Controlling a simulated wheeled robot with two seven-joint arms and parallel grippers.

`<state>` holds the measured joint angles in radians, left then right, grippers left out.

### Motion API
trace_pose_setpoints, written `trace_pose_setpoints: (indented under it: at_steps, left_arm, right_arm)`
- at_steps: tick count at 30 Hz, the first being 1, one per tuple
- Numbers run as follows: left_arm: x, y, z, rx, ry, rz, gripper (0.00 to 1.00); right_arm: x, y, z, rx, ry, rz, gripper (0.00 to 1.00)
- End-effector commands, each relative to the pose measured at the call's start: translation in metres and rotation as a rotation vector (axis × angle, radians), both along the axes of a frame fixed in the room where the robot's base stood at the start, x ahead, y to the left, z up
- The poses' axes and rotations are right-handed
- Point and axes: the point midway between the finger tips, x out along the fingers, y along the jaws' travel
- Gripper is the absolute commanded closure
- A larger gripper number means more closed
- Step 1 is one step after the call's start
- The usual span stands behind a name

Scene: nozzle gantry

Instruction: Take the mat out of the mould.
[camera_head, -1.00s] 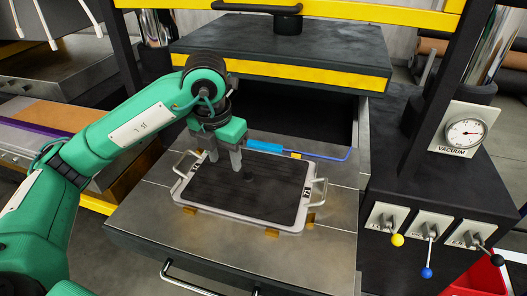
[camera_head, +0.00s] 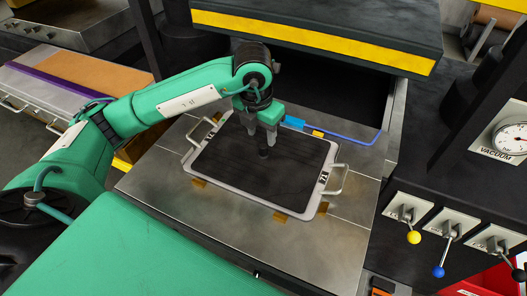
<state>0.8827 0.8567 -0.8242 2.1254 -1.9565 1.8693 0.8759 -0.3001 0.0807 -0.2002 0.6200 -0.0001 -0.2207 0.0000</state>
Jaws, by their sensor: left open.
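The mould is a light grey tray-like frame (camera_head: 228,185) with a wire handle at each end, lying on the metal press table. The mat (camera_head: 285,175) is a dark, ribbed sheet lying flat inside the mould. My left gripper (camera_head: 261,143) is above the far left part of the mat, fingers pointing down and apart. My right gripper is out of the picture.
A blue-handled tool (camera_head: 293,122) lies behind the mould. The black and yellow press plate (camera_head: 320,45) overhangs the back. Levers with yellow (camera_head: 413,237) and blue (camera_head: 438,271) knobs and a vacuum gauge (camera_head: 511,138) stand at the right. The table's front is clear.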

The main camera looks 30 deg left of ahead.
Motion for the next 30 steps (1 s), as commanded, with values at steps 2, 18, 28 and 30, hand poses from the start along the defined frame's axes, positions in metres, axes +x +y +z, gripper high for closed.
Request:
trace_pose_setpoints:
  at_steps: [2, 18, 28, 30]
  left_arm:
    - [0.000, 0.000, -0.004, 0.000, 0.002, 0.000, 0.55]
    - [0.003, -0.004, -0.056, 0.000, 0.001, 0.000, 0.55]
    - [0.004, -0.004, -0.056, 0.000, 0.000, 0.000, 0.83]
    - [0.004, -0.004, -0.056, 0.000, 0.000, 0.000, 0.96]
  right_arm:
    - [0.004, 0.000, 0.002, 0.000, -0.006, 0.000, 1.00]
    - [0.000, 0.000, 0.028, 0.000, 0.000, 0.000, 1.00]
    - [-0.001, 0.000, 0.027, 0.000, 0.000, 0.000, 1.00]
    - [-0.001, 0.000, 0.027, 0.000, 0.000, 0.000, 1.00]
